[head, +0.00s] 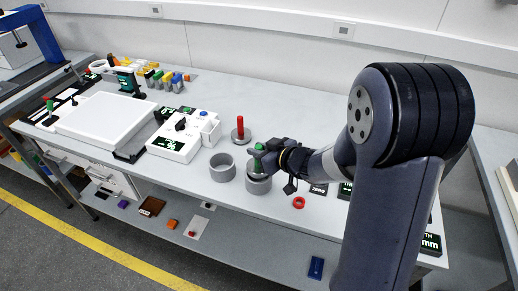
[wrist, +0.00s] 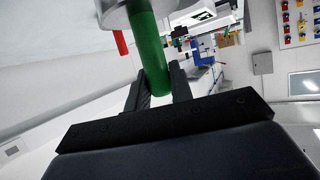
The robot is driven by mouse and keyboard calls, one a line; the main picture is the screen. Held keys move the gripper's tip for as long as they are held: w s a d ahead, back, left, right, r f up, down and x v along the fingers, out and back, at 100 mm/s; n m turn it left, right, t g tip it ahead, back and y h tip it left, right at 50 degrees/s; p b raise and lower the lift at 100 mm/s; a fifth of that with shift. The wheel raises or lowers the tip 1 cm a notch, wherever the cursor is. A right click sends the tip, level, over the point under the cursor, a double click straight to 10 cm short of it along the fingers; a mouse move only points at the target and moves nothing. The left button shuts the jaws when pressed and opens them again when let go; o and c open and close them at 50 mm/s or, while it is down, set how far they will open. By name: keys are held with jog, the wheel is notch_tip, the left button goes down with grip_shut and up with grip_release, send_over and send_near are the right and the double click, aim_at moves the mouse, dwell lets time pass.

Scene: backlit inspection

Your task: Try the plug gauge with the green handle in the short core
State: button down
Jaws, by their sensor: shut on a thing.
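The plug gauge with the green handle (head: 258,152) is held in my gripper (head: 264,155), with its grey disc downward. In the wrist view, the green handle (wrist: 150,55) stands between the two dark fingers of my gripper (wrist: 157,78), and the pale disc (wrist: 128,10) is cut off at the top edge. Below the gauge is one grey ring-shaped core (head: 258,186). The disc hides much of its opening, and I cannot tell whether the disc is inside it or just above. A second grey core (head: 222,167) stands open and empty to the left. I cannot tell which core is shorter.
A red-handled plug gauge (head: 240,133) stands behind the cores. A white instrument box (head: 184,136) and a large white panel (head: 107,118) lie to the left.

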jog(key=shift+f+b, duration=0.6)
jog(key=shift+f, duration=0.2)
dwell(0.7)
jog(key=shift+r, duration=0.2)
dwell(0.6)
jog(key=shift+r+p, duration=1.8)
jog(key=shift+p, duration=0.2)
notch_tip(320, 180, up, 5)
jog(key=p, duration=0.5)
